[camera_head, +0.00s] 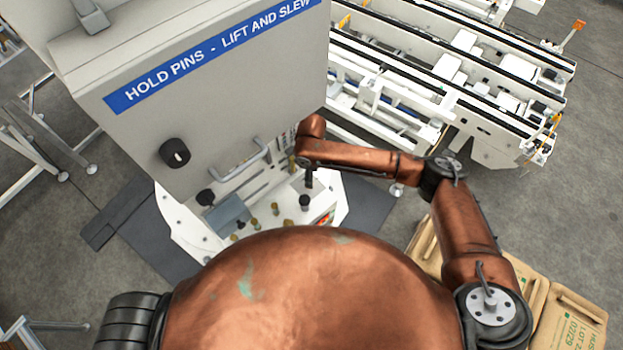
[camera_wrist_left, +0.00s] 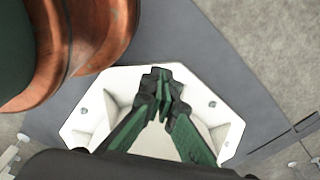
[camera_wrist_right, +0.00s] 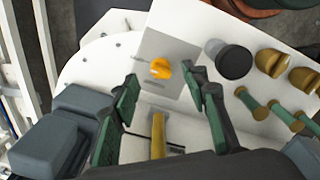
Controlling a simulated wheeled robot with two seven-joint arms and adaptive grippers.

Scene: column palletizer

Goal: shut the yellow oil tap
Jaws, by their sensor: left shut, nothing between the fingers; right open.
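In the right wrist view a small bright orange-yellow knob (camera_wrist_right: 160,68) sits on a grey plate on the white machine. A yellow bar (camera_wrist_right: 158,135) lies nearer the camera, between the finger bases. Which of these is the oil tap's handle I cannot tell for sure. My right gripper (camera_wrist_right: 163,76) is open, its green-padded fingers to either side of the knob in the picture; no contact is visible. In the head view my right arm reaches the cabinet and its fingers cannot be made out. My left gripper (camera_wrist_left: 163,82) is shut and empty, above a white base.
Beside the knob are a black knob (camera_wrist_right: 230,60), brass knobs (camera_wrist_right: 272,62) and green-and-brass levers (camera_wrist_right: 252,104). The grey cabinet (camera_head: 220,95) with a bar handle (camera_head: 245,163) rises behind. Sacks (camera_head: 568,325) lie at lower right, a white conveyor (camera_head: 440,75) beyond.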

